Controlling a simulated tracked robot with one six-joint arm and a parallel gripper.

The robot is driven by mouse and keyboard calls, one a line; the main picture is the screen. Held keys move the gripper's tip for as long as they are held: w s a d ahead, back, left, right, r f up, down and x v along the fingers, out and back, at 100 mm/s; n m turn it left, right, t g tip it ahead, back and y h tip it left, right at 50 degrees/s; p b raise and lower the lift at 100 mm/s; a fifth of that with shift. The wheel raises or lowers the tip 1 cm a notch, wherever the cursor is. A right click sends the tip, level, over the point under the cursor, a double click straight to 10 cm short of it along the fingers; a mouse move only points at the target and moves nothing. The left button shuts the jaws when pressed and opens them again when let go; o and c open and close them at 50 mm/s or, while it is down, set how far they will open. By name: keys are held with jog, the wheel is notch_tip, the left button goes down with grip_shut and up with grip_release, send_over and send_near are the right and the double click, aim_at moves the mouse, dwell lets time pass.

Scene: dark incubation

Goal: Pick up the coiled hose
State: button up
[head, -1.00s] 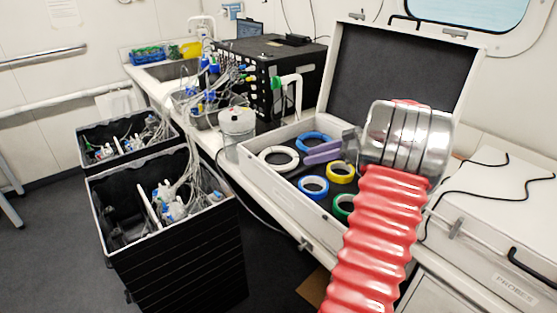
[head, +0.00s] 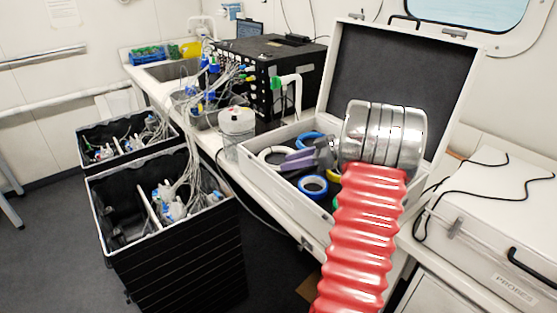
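An open white case (head: 272,191) on the bench holds several coiled rings. One ring is white (head: 267,153), and a blue one (head: 312,187) lies nearer the front. Another blue ring (head: 307,138) lies at the back, partly hidden. Yellow (head: 334,173) and green (head: 335,203) rings show only at their edges behind my arm. I cannot tell which ring is the coiled hose. My gripper (head: 285,160) has two purple fingers, slightly apart with nothing seen between them. It is above the case, over the white ring and partly covering it.
The case's raised lid (head: 390,75) stands behind my arm. A clear lidded jar (head: 237,128) stands left of the case, beside a black cabled unit (head: 280,65). Black bins (head: 170,245) stand on the floor at left. A white case marked PROBES (head: 500,240) with black cable is at right.

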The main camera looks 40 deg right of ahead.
aim_at(275, 166)
jog(key=shift+x, duration=2.8)
jog(key=shift+c, duration=0.4)
grip_shut()
